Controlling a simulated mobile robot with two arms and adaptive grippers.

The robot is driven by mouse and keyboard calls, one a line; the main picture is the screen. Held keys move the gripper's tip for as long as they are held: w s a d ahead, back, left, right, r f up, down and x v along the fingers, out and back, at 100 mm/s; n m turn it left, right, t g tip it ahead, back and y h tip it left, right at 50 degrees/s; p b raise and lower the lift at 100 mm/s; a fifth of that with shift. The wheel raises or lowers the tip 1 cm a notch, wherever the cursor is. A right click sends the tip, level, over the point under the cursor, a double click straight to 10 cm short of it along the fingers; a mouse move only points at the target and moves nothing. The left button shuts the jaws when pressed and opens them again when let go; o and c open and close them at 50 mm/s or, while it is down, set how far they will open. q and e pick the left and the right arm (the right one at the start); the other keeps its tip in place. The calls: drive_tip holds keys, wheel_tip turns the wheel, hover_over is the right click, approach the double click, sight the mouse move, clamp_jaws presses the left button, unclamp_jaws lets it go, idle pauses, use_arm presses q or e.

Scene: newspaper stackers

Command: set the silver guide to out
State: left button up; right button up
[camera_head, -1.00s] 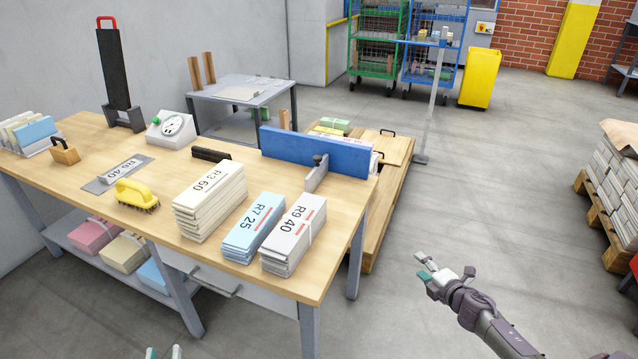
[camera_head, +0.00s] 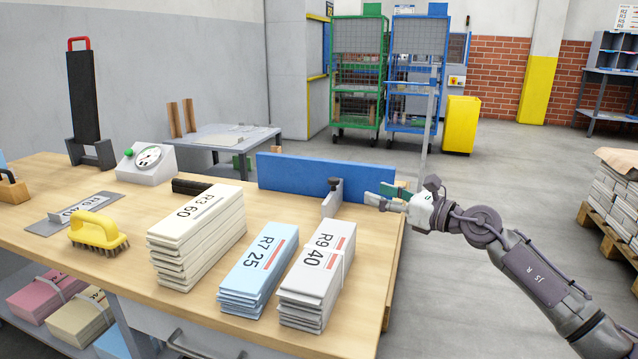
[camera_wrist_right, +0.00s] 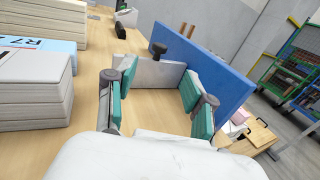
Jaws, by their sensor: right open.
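The silver guide (camera_head: 331,201) is a small grey upright plate with a black knob on top. It stands on the wooden bench beside the long blue fence (camera_head: 325,171). In the right wrist view the guide (camera_wrist_right: 153,74) shows between and beyond my fingers, its black knob near the blue fence (camera_wrist_right: 205,62). My right gripper (camera_head: 384,196) is open and empty, just to the right of the guide at the bench's right end, and appears apart from it. Its two green-padded fingers (camera_wrist_right: 153,92) are spread in the wrist view. My left gripper is not in view.
Bundles R9 40 (camera_head: 318,270), R7 25 (camera_head: 258,268) and R3 60 (camera_head: 197,235) stand on the bench in front of the guide. A black block (camera_head: 192,186), a dial scale (camera_head: 147,163) and a yellow brush (camera_head: 97,232) lie further left.

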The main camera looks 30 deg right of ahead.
sight(338, 180)
drive_tip(key=b+x, duration=0.1)
drive_tip(key=x, duration=1.2)
drive_tip(key=shift+w, duration=0.2)
clamp_jaws()
